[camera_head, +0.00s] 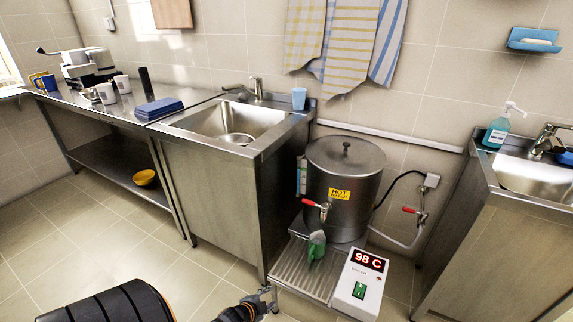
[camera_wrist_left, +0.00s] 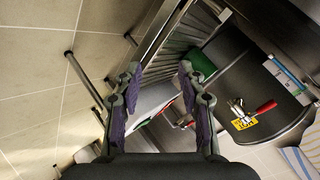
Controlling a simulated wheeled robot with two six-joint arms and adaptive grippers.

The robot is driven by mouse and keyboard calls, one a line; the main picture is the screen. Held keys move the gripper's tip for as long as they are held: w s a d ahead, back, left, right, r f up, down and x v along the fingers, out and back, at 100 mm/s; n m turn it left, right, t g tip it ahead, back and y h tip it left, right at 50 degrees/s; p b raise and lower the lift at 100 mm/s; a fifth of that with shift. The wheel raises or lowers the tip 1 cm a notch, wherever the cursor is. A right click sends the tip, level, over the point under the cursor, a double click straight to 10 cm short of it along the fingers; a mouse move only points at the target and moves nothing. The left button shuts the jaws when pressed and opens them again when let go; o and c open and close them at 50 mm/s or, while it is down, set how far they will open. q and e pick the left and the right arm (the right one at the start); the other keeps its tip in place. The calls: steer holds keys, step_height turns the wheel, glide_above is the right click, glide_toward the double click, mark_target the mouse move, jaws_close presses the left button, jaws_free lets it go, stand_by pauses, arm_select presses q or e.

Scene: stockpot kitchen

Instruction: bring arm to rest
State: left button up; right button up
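My left arm comes in at the bottom left of the head view. My left gripper (camera_head: 268,297) is at the bottom edge, just in front of the drip tray beside the hot water boiler. In the left wrist view the two fingers of my left gripper (camera_wrist_left: 159,75) stand apart with nothing held between them. The boiler's grated tray and tap show beyond the fingertips. My right gripper is in neither view.
The steel boiler (camera_head: 345,190) has red-handled taps and a control box (camera_head: 358,284) reading 98 C. A green object (camera_head: 316,246) is under its tap. A sink counter (camera_head: 215,150) stands left, another sink (camera_head: 530,185) right. Tiled floor (camera_head: 70,250) is open at the left.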

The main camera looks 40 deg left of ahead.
arm_select(q)
steer(key=s+d+f+n+g, duration=0.45)
steer(key=s+f, duration=0.45)
steer(key=s, duration=0.3)
steer(key=s+d+f+n+g, duration=0.4)
steer(key=s+d+f, duration=0.2)
steer(key=s+f, duration=0.4)
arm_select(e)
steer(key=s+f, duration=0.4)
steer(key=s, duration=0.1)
arm_select(q)
steer(key=s+r+p, duration=0.4)
steer(key=r+p, duration=0.3)
steer(key=p, duration=0.1)
steer(key=s+r+p, duration=0.4)
steer(key=r+p, duration=0.4)
steer(key=p, duration=0.1)
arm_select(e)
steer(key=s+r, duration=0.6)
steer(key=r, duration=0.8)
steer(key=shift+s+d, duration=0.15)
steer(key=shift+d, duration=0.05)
arm_select(q)
steer(key=shift+a+f+g, duration=0.1)
steer(key=shift+f+g, duration=0.05)
steer(key=shift+g, duration=0.1)
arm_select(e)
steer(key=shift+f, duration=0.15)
